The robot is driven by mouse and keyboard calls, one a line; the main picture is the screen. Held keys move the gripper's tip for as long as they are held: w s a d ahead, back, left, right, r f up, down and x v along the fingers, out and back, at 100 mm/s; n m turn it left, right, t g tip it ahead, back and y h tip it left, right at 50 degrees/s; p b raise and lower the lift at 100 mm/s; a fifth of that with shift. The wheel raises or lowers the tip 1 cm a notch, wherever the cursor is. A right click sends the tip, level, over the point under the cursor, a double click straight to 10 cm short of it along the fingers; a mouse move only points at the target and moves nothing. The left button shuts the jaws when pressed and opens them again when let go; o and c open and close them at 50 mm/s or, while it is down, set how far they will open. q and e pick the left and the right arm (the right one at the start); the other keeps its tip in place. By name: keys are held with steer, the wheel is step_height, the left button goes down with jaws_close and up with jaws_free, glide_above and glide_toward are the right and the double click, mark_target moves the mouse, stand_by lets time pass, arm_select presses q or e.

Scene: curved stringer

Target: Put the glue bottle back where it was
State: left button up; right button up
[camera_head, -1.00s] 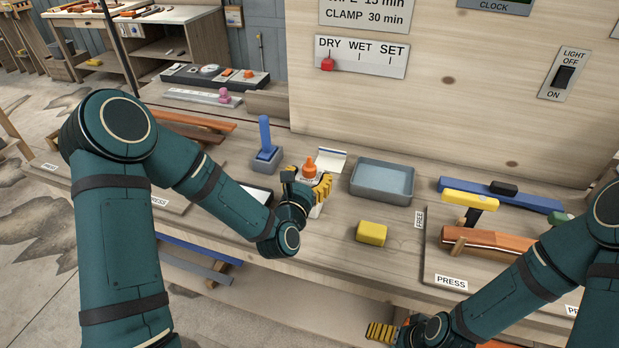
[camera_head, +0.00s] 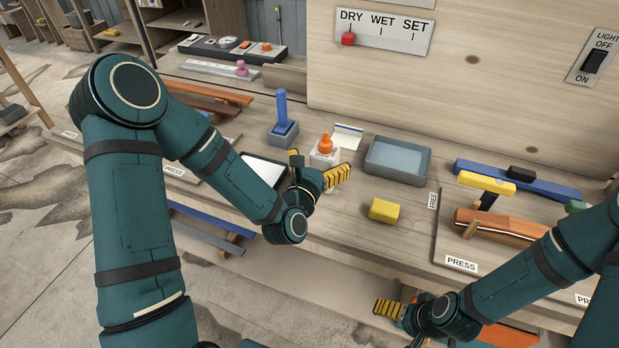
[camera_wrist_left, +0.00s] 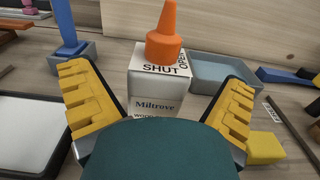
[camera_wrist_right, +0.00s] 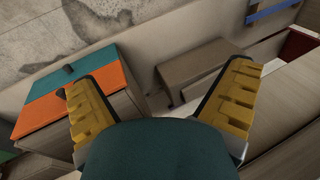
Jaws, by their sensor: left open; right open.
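The glue bottle (camera_head: 325,153) is a white square-sided bottle with an orange cone cap, upright on the bench. In the left wrist view the bottle (camera_wrist_left: 157,92) reads "Miltrove" and its top is marked "SHUT" and "OPEN". My left gripper (camera_head: 318,175) is just in front of the bottle. Its yellow-padded fingers are open on either side of the view of the bottle, with visible gaps and no contact that I can see. My right gripper (camera_wrist_right: 162,105) is open and empty, low by the bench's front edge.
A blue-handled tool in a grey holder (camera_head: 284,128) stands left of the bottle. A grey tray (camera_head: 428,165) is to its right, and a yellow block (camera_head: 384,210) is in front of the tray. A white-topped pad (camera_head: 262,171) lies to the left.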

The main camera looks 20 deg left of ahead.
arm_select(q)
steer(key=s+p, duration=0.1)
steer(key=s, duration=0.2)
steer(key=shift+s+r, duration=0.1)
steer(key=shift+r, duration=0.05)
steer(key=s+p, duration=0.5)
steer(key=p, duration=0.4)
steer(key=shift+s+a, duration=0.15)
steer(key=shift+s, duration=0.15)
